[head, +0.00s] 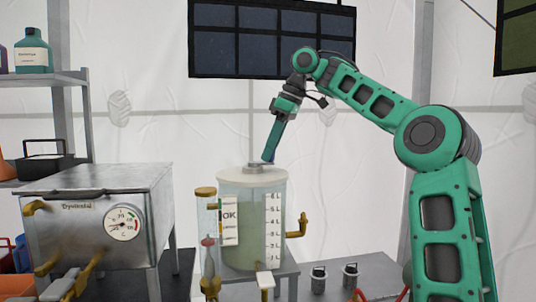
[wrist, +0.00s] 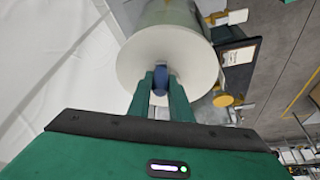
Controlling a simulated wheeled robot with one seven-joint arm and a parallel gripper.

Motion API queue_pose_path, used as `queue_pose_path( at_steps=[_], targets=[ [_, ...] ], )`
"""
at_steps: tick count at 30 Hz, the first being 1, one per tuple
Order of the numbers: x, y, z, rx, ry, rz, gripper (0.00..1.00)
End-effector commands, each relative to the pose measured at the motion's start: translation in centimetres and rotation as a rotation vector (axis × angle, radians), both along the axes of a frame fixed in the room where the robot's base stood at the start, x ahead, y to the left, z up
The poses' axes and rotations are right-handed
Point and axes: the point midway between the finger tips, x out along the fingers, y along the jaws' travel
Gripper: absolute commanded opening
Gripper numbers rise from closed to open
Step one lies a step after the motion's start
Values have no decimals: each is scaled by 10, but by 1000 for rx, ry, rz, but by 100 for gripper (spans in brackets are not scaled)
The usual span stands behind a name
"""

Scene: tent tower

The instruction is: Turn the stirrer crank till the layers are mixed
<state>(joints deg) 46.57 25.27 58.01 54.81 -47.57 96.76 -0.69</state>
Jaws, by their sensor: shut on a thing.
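The stirrer tank (head: 252,225) is a clear cylinder with a pale lid (head: 240,176), a printed scale on its right and a pale green content that looks even in tone from here. The lid also shows in the wrist view (wrist: 130,70). My gripper (head: 268,160) reaches down to the top of the lid. In the wrist view my gripper (wrist: 160,88) has its two green fingers shut on the blue crank knob (wrist: 159,74). The crank arm under the knob is mostly hidden by the fingers.
A card marked OK (head: 229,216) and a thin tube with a red float (head: 208,245) stand at the tank's left front. A brass tap (head: 298,228) sticks out on its right. A metal box with a dial (head: 123,223) stands to the left.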

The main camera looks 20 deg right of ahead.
Motion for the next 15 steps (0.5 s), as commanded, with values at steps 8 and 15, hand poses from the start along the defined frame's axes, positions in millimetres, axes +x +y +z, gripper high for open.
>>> queue_pose_path(
  at_steps=[8, 15],
  targets=[
    [6, -1, 3, 3, -6, 115, 0],
    [7, -1, 3, 1, -7, 149, 0]
  ],
)
